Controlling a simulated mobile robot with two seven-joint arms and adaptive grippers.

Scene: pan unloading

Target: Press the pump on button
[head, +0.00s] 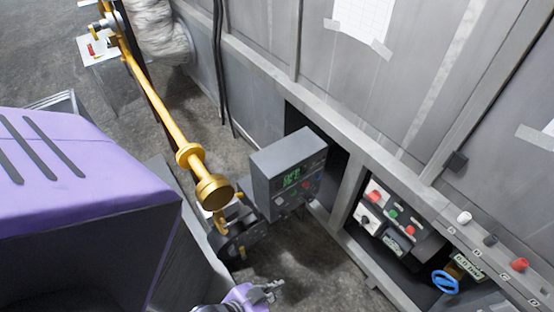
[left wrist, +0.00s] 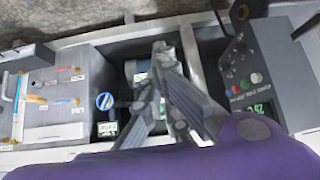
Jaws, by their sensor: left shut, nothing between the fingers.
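A grey control box (head: 272,165) with a lit green display stands right of centre in the head view. Small coloured buttons sit on its face below the display. In the left wrist view the same box (left wrist: 275,60) is at the right, with red, green and white buttons (left wrist: 246,85) beside the display. Which button is the pump on button cannot be read. My left gripper (head: 277,288) is at the bottom of the head view, below and apart from the box. In the left wrist view my left gripper (left wrist: 160,52) is shut and empty. My right gripper is not in view.
A yellow pipe (head: 160,107) runs left of the box. A recessed panel (head: 398,220) with coloured buttons, a blue handwheel (head: 445,281) and a ledge with a red knob (head: 519,265) are at the right. Open floor (head: 285,270) lies below the box.

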